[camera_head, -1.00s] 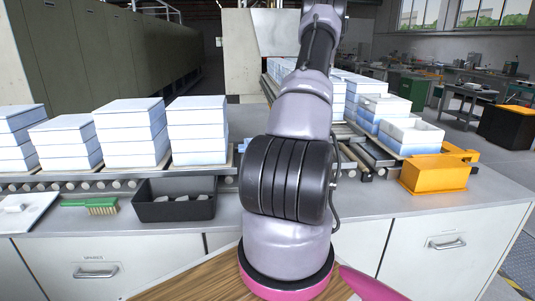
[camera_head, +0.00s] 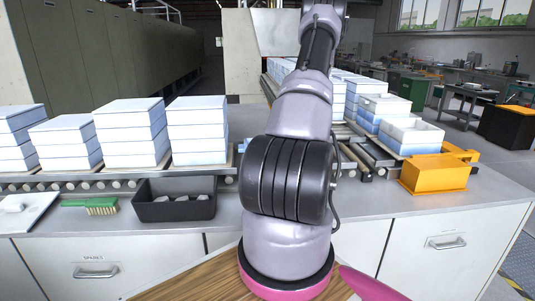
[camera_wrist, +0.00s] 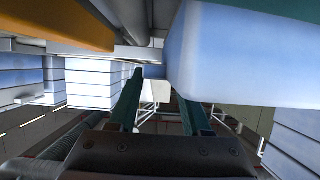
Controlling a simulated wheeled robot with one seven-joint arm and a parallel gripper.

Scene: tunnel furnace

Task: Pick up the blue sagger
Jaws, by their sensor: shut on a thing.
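My gripper (camera_wrist: 160,88) shows in the wrist view as two teal fingers, apart at the tips, with a small blue patch between them. A large pale-blue sagger (camera_wrist: 250,55) fills the upper right of that view, close against the right finger; its far side is out of frame. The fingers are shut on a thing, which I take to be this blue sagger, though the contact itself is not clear. In the head view my arm hides the gripper. White-blue saggers stand in stacks on the roller conveyor, such as the tall stack (camera_head: 197,132) left of my arm.
A black bin (camera_head: 174,210), a green brush (camera_head: 90,206) and a white board (camera_head: 18,222) lie on the counter at front left. An orange block (camera_head: 434,174) and an open-topped stack (camera_head: 410,138) stand right. Saggers crowd both sides of my arm.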

